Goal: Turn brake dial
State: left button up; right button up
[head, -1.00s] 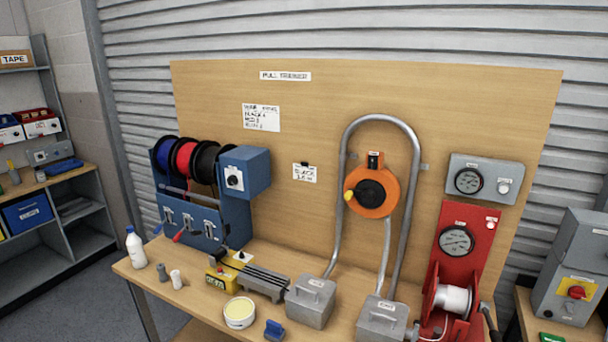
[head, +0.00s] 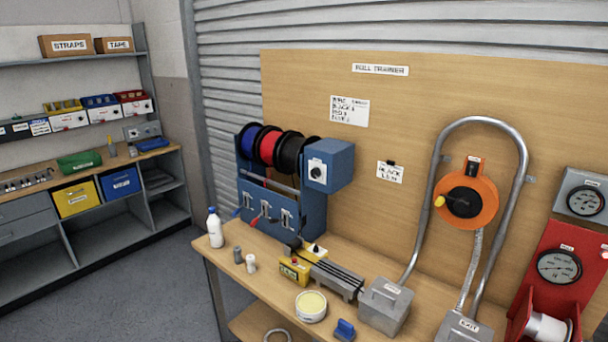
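A blue spool rack (head: 312,215) stands at the back left of the wooden bench, holding blue, red and black spools. A blue box (head: 338,160) is fixed at the rack's upper right. On its front is a white plate with a round black dial (head: 317,172), the likely brake dial; its label and setting are too small to read. Neither of my grippers is in view.
An orange reel (head: 485,202) and bent conduit are on the back board. A white bottle (head: 214,228), small cylinders, a yellow tub (head: 311,306) and grey boxes (head: 384,308) stand on the bench. Shelves are at left; open floor lies between.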

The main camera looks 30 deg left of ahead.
aim_at(315, 172)
jog(key=i+j, duration=0.1)
jog(key=j, duration=0.55)
jog(key=i+j, duration=0.1)
jog(key=j, duration=0.55)
jog(key=i+j, duration=0.1)
jog(key=j, duration=1.25)
jog(key=i+j, duration=0.15)
jog(key=j, duration=0.5)
